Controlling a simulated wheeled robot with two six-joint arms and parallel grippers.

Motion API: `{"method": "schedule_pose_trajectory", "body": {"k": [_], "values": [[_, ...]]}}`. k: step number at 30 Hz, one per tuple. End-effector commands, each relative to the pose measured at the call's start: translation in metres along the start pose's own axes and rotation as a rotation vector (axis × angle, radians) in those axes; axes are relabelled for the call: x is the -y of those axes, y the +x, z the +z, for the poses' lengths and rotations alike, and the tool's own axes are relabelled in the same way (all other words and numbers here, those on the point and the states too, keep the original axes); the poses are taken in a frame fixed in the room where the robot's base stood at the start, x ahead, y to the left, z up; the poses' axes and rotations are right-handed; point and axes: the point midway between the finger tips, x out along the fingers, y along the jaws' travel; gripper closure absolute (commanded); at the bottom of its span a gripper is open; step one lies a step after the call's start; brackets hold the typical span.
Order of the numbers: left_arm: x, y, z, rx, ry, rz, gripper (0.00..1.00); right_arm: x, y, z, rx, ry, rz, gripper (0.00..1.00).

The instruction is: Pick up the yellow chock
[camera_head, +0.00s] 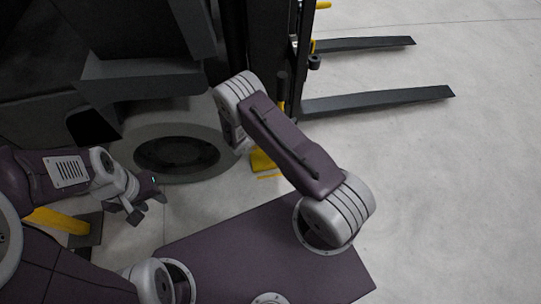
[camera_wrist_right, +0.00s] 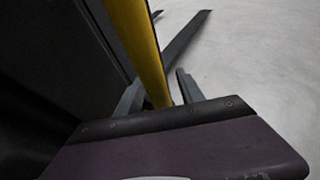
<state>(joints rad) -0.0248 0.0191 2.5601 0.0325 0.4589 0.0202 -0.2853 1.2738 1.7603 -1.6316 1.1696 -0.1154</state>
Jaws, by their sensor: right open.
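A yellow piece (camera_head: 262,160) that looks like the chock shows on the floor in the head view, beside the large dark wheel. My right arm covers part of it. In the right wrist view, a long yellow bar (camera_wrist_right: 142,50) runs down between the fingers of my right gripper (camera_wrist_right: 157,88). The fingers are apart, with no clear grip on the bar. I cannot tell whether this bar belongs to the chock. In the head view the right fingers are hidden behind my arm. My left gripper (camera_head: 148,205) is open and empty, away to the left.
A dark forklift fills the upper left, with its wheel (camera_head: 178,152) close to my right arm. Its two forks (camera_head: 380,102) reach right, low over the floor. Another yellow piece (camera_head: 60,220) lies at the left, behind my left arm. The pale floor (camera_head: 455,190) at right is clear.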

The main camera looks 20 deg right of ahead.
Motion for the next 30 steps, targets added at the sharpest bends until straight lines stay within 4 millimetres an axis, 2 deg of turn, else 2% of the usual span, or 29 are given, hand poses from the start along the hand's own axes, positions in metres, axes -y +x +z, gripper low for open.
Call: {"method": "schedule_pose_trajectory", "body": {"k": [5, 9, 10, 30], "values": [[0.0, -0.0011, -0.0002, 0.0, 0.0, 0.0, 0.64, -0.0001, -0.0002, 0.001, 0.0, 0.0, 0.0, 0.55], [0.0, -0.0011, -0.0002, 0.0, 0.0, 0.0, 0.64, 0.0, -0.0004, 0.0009, 0.0, 0.0, 0.0, 0.94], [0.0, -0.0011, -0.0002, 0.0, 0.0, 0.0, 0.64, 0.0, -0.0004, 0.0008, 0.0, -0.001, 0.0, 1.0], [0.0, -0.001, -0.0002, 0.0, 0.0, 0.0, 0.64, -0.0001, -0.0006, 0.0004, -0.001, -0.001, 0.0, 1.0]]}}
